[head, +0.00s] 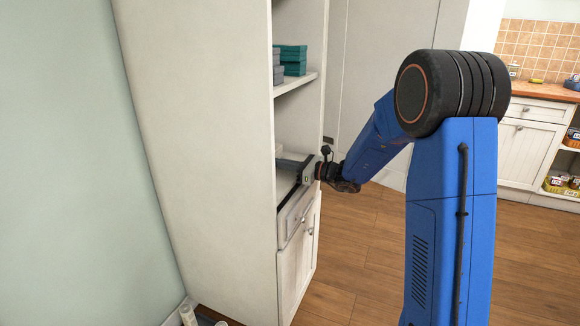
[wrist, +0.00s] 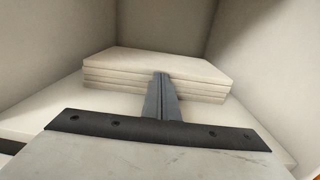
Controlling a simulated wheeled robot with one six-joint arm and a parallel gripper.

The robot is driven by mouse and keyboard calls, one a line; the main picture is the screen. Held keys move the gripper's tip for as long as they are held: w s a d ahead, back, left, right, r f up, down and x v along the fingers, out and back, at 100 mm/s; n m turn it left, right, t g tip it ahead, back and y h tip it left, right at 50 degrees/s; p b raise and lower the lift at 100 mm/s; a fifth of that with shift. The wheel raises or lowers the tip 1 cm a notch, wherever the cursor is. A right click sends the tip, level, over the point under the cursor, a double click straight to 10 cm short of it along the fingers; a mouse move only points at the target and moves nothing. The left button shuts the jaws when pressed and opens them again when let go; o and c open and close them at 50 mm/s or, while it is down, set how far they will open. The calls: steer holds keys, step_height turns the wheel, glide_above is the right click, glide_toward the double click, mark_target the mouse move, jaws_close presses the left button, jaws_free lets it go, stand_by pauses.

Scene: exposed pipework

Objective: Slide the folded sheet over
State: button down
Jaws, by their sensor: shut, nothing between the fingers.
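The folded sheet (wrist: 195,68) is a cream, flat stack of several layers. It lies on a pale shelf (wrist: 50,118) inside the cupboard, in the wrist view. In the head view only a small pale edge shows beside the cupboard wall, too small to be sure of. My gripper (wrist: 161,76) is shut and empty. Its fingers point into the cupboard, and their tips overlap the sheet's front edge, near its middle in the wrist view. I cannot tell whether they touch it. My gripper (head: 282,163) also shows in the head view, reaching in at shelf height. The fingers hide part of the sheet's front.
The tall cream cupboard (head: 205,130) has side walls close around the shelf. An upper shelf (head: 296,84) with teal and grey boxes (head: 290,58) is above my gripper. A drawer and door (head: 297,265) are below. Wooden floor (head: 360,240) is open to the right.

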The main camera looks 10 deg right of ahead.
steer(key=shift+w+a, duration=0.35)
steer(key=shift+a, duration=0.15)
steer(key=shift+d, duration=0.1)
